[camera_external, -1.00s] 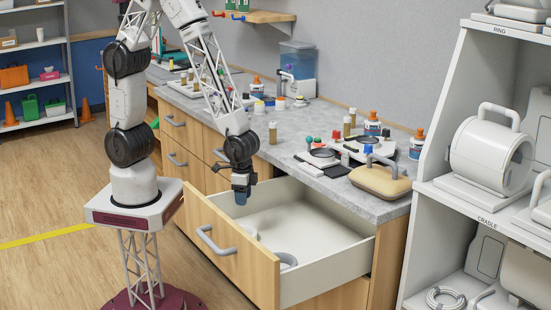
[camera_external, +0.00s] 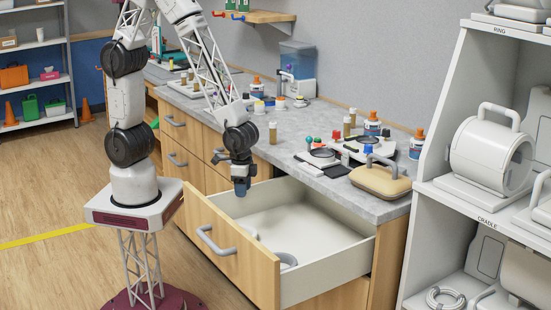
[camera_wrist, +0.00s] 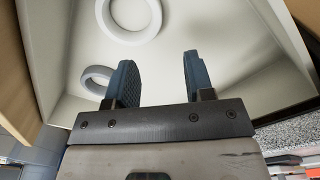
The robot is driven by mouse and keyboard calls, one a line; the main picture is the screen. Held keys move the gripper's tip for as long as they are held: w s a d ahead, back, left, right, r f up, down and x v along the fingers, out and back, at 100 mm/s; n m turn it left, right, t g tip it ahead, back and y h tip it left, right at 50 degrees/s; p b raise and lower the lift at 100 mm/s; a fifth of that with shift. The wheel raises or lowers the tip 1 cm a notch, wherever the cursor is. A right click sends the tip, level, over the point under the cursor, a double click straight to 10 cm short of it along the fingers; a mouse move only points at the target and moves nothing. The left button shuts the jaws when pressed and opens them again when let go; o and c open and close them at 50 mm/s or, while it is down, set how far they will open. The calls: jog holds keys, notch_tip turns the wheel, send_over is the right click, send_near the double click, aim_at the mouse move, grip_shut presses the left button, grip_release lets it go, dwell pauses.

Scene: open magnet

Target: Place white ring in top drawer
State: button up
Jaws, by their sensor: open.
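The drawer (camera_external: 230,250) just under the counter is pulled open, and its pale inside also shows in the wrist view (camera_wrist: 215,30). A white ring (camera_wrist: 157,18) lies flat on the drawer floor at the top of the wrist view, cut off by the edge. A smaller-looking, greyer ring (camera_wrist: 97,73) lies near the left wall, partly behind a finger. In the external view one ring (camera_external: 288,258) shows behind the drawer front, mostly hidden. My gripper (camera_external: 241,189) hangs above the drawer's left part. Its fingers (camera_wrist: 158,65) are apart with nothing between them.
The grey counter (camera_external: 335,192) above the drawer holds bottles, small black-topped devices and a tan case (camera_external: 380,182). A white shelf unit (camera_external: 425,200) with large white equipment stands at the right. Much of the drawer floor is bare.

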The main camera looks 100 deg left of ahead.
jog(key=s+a+r+t, duration=0.1)
jog(key=s+a+r, duration=0.3)
jog(key=r, duration=0.5)
jog(key=s+a+r, duration=0.3)
jog(key=a+r, duration=0.1)
jog(key=r, duration=0.5)
jog(key=s+a+r+t, duration=0.1)
jog(key=s+a+r, duration=0.4)
jog(key=s+r, duration=0.5)
jog(key=shift+s+r, duration=0.4)
jog(key=shift+s, duration=0.6)
jog(key=shift+c, duration=0.4)
